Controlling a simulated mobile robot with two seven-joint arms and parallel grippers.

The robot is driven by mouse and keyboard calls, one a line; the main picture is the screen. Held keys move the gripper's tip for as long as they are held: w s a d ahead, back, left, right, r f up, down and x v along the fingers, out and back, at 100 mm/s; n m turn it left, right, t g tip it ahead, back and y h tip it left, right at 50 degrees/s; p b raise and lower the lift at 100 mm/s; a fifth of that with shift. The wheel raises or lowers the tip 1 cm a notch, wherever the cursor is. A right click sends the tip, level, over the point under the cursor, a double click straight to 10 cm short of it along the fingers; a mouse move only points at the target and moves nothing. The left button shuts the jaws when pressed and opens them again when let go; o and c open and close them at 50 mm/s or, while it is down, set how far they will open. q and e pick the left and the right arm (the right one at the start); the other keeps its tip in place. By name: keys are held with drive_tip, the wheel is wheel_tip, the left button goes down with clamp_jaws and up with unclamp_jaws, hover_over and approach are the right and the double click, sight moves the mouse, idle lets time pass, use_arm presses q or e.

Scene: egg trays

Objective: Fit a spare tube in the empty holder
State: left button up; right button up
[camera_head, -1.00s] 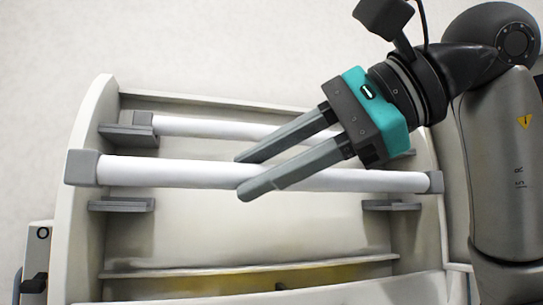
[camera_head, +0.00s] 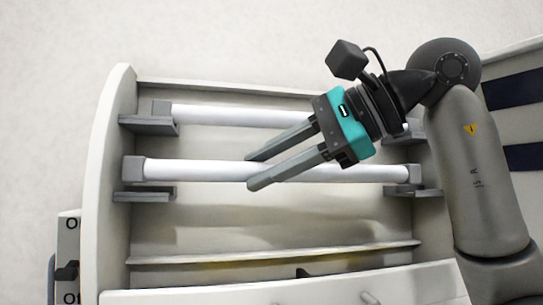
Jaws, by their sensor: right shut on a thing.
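A white tube (camera_head: 200,170) with grey end caps lies level across the cabinet. My right gripper (camera_head: 256,172) is shut on it near its middle, the fingers reaching in from the right. The tube's left cap (camera_head: 134,169) is just above the front left holder (camera_head: 145,194), a dark grey bracket, and its right cap (camera_head: 415,174) is near the front right holder (camera_head: 428,192). I cannot tell whether the caps touch the brackets. A second white tube (camera_head: 230,115) sits at the rear left holder (camera_head: 148,125); my gripper hides its right part. My left gripper is out of view.
The pale cabinet has a curved left side wall (camera_head: 108,170) and a front ledge (camera_head: 270,252). A control box (camera_head: 68,250) stands outside at lower left. Dark blue panels (camera_head: 512,90) show at the right. The bay below the tube is clear.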

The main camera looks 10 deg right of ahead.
drive_tip(key=shift+w+p, duration=0.35)
drive_tip(key=shift+w, duration=0.7)
drive_tip(key=shift+d, duration=1.05)
drive_tip(key=shift+f+b, duration=0.4)
drive_tip(key=shift+f, duration=0.25)
drive_tip(key=o, duration=1.1)
drive_tip(key=shift+c, duration=0.2)
drive_tip(key=b+v, duration=0.1)
drive_tip(key=v, duration=0.6)
drive_tip(key=shift+s+d, duration=0.25)
drive_tip(key=shift+r, duration=0.1)
